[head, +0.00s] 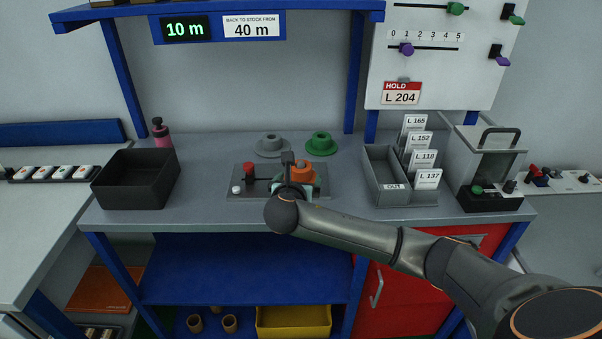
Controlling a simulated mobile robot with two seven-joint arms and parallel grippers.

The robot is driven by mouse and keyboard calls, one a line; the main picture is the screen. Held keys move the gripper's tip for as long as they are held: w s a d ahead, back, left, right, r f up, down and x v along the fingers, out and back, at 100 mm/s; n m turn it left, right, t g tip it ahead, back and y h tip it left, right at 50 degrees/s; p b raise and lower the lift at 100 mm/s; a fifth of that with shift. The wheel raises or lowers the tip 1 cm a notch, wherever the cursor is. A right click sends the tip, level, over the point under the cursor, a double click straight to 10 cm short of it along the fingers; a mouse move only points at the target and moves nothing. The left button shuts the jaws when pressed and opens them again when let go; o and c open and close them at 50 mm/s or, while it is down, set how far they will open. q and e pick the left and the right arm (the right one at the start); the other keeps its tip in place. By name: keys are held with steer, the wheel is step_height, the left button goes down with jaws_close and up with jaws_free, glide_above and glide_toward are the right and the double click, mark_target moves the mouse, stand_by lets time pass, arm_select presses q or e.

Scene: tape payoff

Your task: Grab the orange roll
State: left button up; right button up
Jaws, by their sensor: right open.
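The orange roll (301,174) sits at the right part of a grey plate device (262,189) on the bench. My right gripper (296,188) is at the orange roll, reaching in from the right front; its wrist hides part of the roll and the device. Its jaws are open, and I cannot tell whether the fingers touch the roll. A red knob (248,170) and a white button (236,189) are on the left of the device. My left gripper is not in view.
Behind the device are a grey roll (271,146) and a green roll (321,144). A black bin (135,179) and pink bottle (161,133) stand left. A card tray (384,178) and a clear-sided device (487,170) stand right. A blue shelf (215,6) hangs above.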

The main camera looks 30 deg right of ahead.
mark_target(300, 171)
steer(key=shift+w+b+x, duration=0.25)
steer(key=shift+b+x, duration=0.2)
steer(key=shift+x, duration=3.6)
steer(key=shift+a+r, duration=0.15)
steer(key=shift+a, duration=0.05)
steer(key=shift+c, duration=0.4)
steer(key=c, duration=1.3)
